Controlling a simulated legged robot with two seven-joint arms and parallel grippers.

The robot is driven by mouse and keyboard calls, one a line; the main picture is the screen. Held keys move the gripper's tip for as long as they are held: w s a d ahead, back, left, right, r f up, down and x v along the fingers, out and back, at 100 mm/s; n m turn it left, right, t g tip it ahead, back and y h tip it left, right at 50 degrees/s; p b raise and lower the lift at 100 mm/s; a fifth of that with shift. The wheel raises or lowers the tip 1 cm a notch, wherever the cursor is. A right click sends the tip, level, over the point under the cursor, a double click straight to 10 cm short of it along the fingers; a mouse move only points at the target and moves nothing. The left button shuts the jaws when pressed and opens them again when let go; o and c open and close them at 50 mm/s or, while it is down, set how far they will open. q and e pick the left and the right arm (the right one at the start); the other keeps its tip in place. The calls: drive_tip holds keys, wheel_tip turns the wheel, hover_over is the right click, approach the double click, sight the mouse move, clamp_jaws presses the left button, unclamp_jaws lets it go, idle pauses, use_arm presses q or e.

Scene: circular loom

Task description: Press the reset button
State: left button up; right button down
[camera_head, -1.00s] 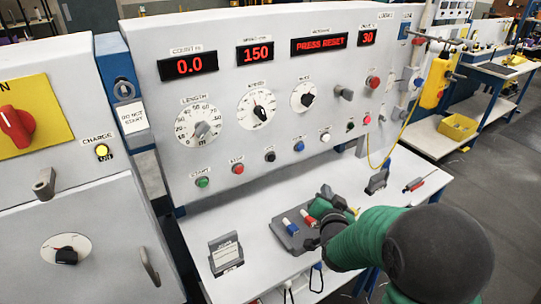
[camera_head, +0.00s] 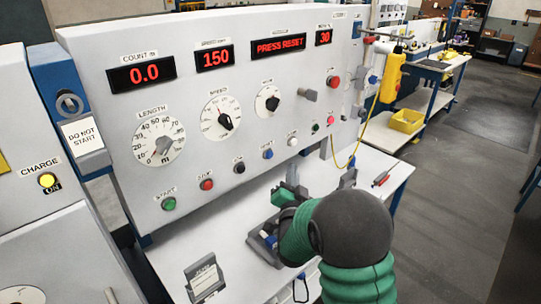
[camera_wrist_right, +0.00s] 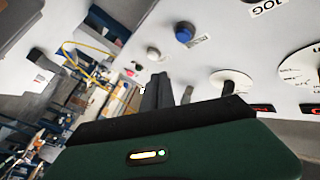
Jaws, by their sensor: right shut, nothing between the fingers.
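The panel's display (camera_head: 278,47) reads PRESS RESET. Along the panel's lower row are a green START button (camera_head: 169,204), a red button (camera_head: 206,184), a black button (camera_head: 239,166), a blue button (camera_head: 267,153) and a white button (camera_head: 292,141). The labels over the blue and white ones are too small to read, so I cannot tell which is reset. My right gripper (camera_head: 291,174) is shut and empty, below the blue and white buttons and apart from them. In the right wrist view its dark fingers (camera_wrist_right: 156,92) show below the blue button (camera_wrist_right: 184,32). My left gripper is out of view.
The white table (camera_head: 225,240) below the panel holds a grey tray (camera_head: 263,243), partly hidden by my right arm, and a small card stand (camera_head: 205,278). A red screwdriver (camera_head: 381,179) lies at the right. A yellow pendant (camera_head: 391,76) hangs beside the panel.

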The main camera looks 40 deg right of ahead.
sight(269, 155)
drive_tip(key=shift+w+a+r, duration=0.1)
drive_tip(key=shift+w+a, duration=0.1)
drive_tip(key=shift+w, duration=1.25)
drive_tip(key=shift+w+a, duration=0.2)
drive_tip(key=shift+w, duration=1.2)
drive_tip(key=shift+d, duration=0.2)
drive_tip(key=shift+a, duration=0.1)
drive_tip(key=shift+w, duration=0.15)
drive_tip(key=shift+w, duration=0.25)
